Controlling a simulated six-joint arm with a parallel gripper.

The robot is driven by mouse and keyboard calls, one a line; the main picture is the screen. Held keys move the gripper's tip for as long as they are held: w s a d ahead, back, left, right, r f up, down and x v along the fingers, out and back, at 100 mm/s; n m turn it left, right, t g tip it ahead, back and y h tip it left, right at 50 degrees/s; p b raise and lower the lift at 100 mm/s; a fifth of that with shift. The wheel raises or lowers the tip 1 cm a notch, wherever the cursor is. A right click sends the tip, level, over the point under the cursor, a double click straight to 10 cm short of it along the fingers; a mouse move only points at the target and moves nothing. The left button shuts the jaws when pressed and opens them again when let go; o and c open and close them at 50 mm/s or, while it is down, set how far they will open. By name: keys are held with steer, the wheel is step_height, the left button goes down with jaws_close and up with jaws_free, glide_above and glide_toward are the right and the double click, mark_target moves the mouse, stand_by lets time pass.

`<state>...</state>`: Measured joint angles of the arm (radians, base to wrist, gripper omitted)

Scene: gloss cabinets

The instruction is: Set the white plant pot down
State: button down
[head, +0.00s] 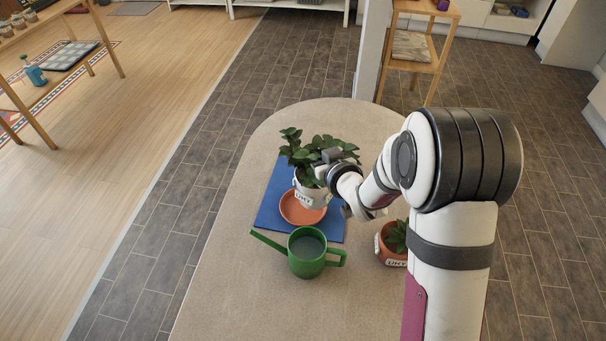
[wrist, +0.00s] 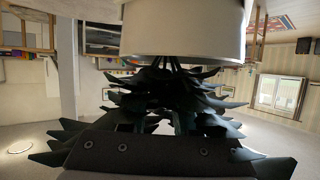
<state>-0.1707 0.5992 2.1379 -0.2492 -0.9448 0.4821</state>
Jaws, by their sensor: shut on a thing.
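The white plant pot (head: 313,194) has a label and a leafy green plant (head: 305,146). In the head view it looks upright, over the back part of a terracotta saucer (head: 301,215). The saucer's front is bare; I cannot tell whether the pot touches it. My gripper (head: 322,174) is shut on the pot at its right side; the leaves partly hide the fingers. The wrist view is upside down, with the white pot (wrist: 185,32) at the top and dark leaves (wrist: 165,100) below it.
The saucer lies on a blue mat (head: 270,209). A green watering can (head: 307,262) stands just in front. A terracotta pot with a plant (head: 390,250) stands to the right, partly behind my arm. The table's (head: 230,285) left and front-left are clear.

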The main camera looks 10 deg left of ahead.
mark_target(303, 167)
steer(key=a+f, duration=0.2)
steer(key=f, duration=0.1)
steer(key=a+f, duration=0.1)
steer(key=f, duration=0.1)
steer(key=shift+w, duration=0.3)
steer(key=shift+d+f, duration=0.1)
steer(key=shift+f, duration=0.25)
steer(key=c, duration=0.7)
jaws_free()
steer(key=shift+f, duration=0.15)
steer(key=shift+o, duration=0.2)
